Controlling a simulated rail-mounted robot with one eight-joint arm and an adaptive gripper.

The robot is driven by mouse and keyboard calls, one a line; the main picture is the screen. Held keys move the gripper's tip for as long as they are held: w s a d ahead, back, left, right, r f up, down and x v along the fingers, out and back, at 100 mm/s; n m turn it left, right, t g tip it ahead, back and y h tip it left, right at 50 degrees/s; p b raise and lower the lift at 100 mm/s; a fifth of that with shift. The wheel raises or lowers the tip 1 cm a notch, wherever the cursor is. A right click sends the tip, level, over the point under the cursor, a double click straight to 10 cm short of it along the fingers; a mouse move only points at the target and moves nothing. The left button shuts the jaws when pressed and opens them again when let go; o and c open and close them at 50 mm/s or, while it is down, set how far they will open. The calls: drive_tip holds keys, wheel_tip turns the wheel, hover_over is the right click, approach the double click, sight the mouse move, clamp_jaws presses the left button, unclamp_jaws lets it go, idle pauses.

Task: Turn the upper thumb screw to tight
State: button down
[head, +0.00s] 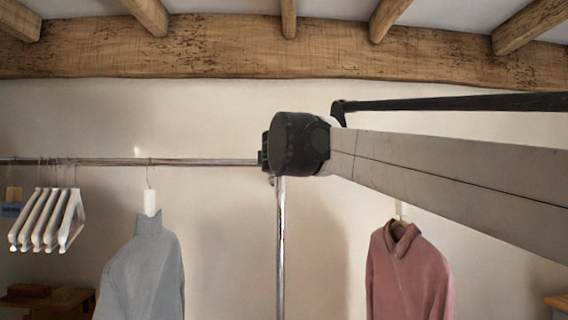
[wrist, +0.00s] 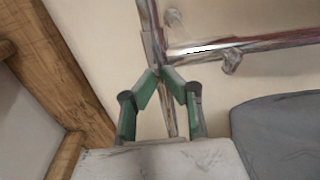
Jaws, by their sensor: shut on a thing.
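The fingers are shut on a small part there, which fits the upper thumb screw. The fingertips hide most of it, so its turn angle cannot be told. In the head view the same chrome post (head: 281,240) stands upright, and the rail (head: 205,162) meets it near its top. My black wrist housing covers the fingers and the screw in that view.
A grey garment (head: 146,265) hangs left of the post; it also shows in the wrist view (wrist: 280,130). White hangers (head: 50,220) hang further left. A pink garment (head: 409,272) hangs at the right. A wooden beam (head: 200,50) crosses above the rail.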

drive_tip(key=c, duration=1.9)
unclamp_jaws()
drive_tip(key=shift+d, duration=0.1)
drive_tip(key=s, duration=0.8)
drive_tip(key=s+d, duration=0.1)
drive_tip(key=s, duration=0.3)
